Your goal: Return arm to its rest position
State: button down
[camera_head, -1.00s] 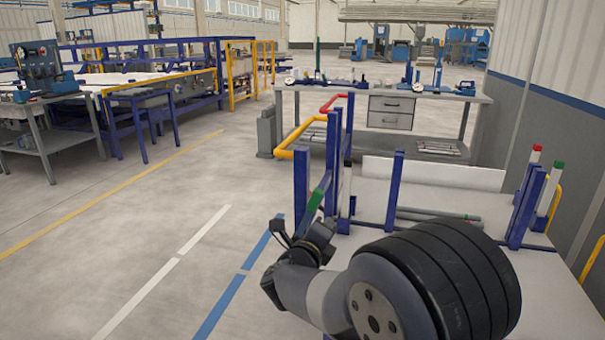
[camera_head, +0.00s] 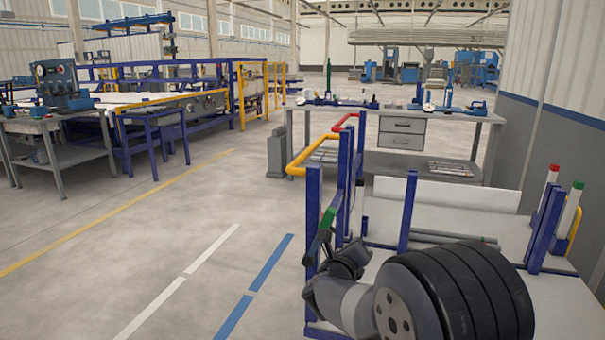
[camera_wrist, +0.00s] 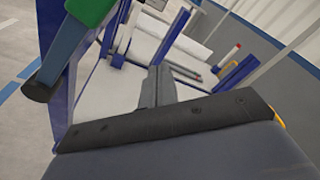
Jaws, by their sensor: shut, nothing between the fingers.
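My arm (camera_head: 349,299) reaches low over the left side of a white-topped cart (camera_head: 560,304) with blue posts. In the wrist view my gripper (camera_wrist: 157,86) is shut with nothing between its fingers, which point toward the cart top. In the head view I cannot make out the fingertips. Two grey pipes (camera_head: 455,237) lie on the cart top beyond my arm, and they also show in the wrist view (camera_wrist: 184,72). A green-sleeved dark bar (camera_head: 326,220) stands close to my wrist at the cart's left post; it looms large at the upper left of the wrist view (camera_wrist: 58,52).
Blue posts (camera_head: 313,220) rise at the cart's left, beside yellow (camera_head: 307,155) and red handles. A workbench (camera_head: 400,165) is behind. Open floor (camera_head: 140,240) lies to the left.

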jog(key=shift+d+f, duration=0.1)
jog(key=shift+f, duration=0.15)
jog(key=shift+r, duration=0.1)
